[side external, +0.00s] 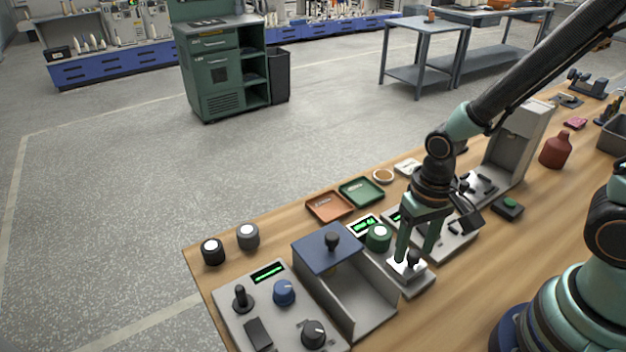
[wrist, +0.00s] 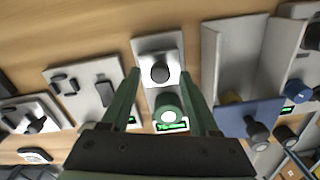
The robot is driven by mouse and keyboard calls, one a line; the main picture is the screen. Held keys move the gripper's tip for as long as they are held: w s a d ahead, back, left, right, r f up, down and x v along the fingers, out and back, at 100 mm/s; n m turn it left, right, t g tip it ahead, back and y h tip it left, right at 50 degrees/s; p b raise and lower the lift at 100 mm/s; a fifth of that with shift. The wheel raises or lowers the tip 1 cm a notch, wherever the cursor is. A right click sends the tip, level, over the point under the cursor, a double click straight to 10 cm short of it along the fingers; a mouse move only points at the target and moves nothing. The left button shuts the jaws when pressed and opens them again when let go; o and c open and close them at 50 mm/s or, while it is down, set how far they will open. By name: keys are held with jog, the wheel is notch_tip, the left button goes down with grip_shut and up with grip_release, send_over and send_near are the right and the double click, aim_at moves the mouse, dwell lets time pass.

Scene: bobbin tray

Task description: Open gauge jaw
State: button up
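The gauge is a narrow grey unit with a lit green display (side external: 364,226), a round green knob (side external: 378,238) and a pale block carrying a black knob (side external: 413,258). I take the block and black knob as its jaw, but cannot be sure. In the wrist view the black knob (wrist: 160,72) is at the upper middle, with the green knob (wrist: 168,108) below it. My gripper (side external: 416,252) points down over the gauge, its green fingers apart on either side of the black knob. Nothing is visibly held. I cannot tell whether either finger touches the knob.
A grey bin with a blue lid (side external: 327,246) stands close beside the gauge. A control panel (side external: 254,302) is at the front left. A red bottle (side external: 556,150) stands right.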

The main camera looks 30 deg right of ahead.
aim_at(414, 252)
jog(key=shift+r, duration=0.1)
notch_tip(414, 252, up, 12)
dwell(0.7)
jog(key=w+d+r+n+t, duration=0.2)
jog(key=d+r+n+t, duration=0.1)
jog(key=d+r+t, duration=0.2)
notch_tip(414, 252, up, 2)
jog(key=shift+w+d+r+t, duration=0.1)
jog(key=shift+w+d+t, duration=0.2)
jog(key=shift+w, duration=0.1)
dwell(1.0)
